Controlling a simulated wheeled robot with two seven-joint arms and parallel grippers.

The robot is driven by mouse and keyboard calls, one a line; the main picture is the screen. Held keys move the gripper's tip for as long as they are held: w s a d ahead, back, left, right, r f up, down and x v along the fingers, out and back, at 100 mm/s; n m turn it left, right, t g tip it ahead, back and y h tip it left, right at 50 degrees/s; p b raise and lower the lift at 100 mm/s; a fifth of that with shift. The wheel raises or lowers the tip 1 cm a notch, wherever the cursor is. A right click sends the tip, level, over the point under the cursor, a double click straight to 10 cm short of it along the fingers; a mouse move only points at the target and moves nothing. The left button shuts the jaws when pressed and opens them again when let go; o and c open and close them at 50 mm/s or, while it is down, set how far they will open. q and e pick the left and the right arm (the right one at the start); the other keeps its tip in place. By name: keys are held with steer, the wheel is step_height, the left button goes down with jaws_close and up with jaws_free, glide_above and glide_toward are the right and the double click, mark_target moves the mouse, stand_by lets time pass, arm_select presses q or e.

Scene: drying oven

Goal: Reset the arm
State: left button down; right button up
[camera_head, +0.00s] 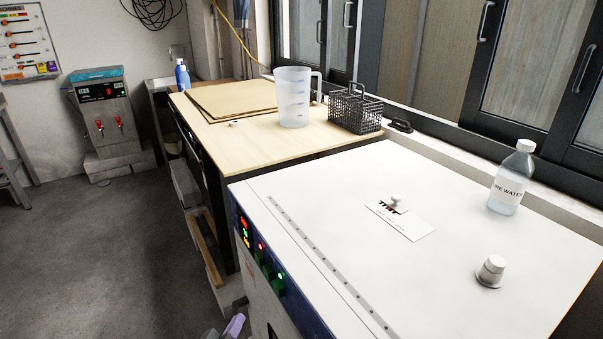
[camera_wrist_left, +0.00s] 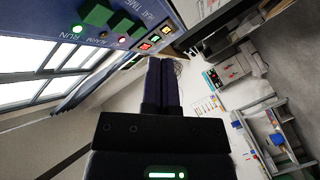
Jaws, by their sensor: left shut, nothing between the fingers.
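The drying oven (camera_head: 330,230) has a white top and a dark blue front panel with red, yellow and green lights. Its panel also shows in the left wrist view (camera_wrist_left: 110,38), at the upper left, with the lit RUN button. My left gripper (camera_wrist_left: 163,82) is shut and empty, its dark fingers together in front of the oven panel. In the head view only a small part of my left gripper (camera_head: 234,326) shows at the bottom edge, low beside the oven's front. My right gripper is in neither view.
A water bottle (camera_head: 511,178) and a white knob-like fitting (camera_head: 491,270) stand on the oven top. Behind it, a wooden table (camera_head: 235,140) bears a clear jug (camera_head: 293,97) and a black wire basket (camera_head: 355,110). The floor (camera_head: 100,260) left of the oven is clear.

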arm_select(q)
steer(key=s+a+f+m+g+y, duration=0.25)
steer(key=s+f+m+g, duration=0.5)
steer(key=s+f, duration=1.4)
steer(key=s+a+f+m+g, duration=0.1)
steer(key=s+f+g, duration=0.2)
steer(key=s, duration=0.7)
steer(key=s+a+f+m+g, duration=0.1)
steer(key=s+f+g, duration=0.2)
steer(key=s, duration=0.8)
steer(key=shift+s+a+f+g+y, duration=0.25)
steer(key=shift+a+g+y, duration=0.1)
steer(key=shift+g, duration=0.9)
steer(key=shift+m, duration=0.25)
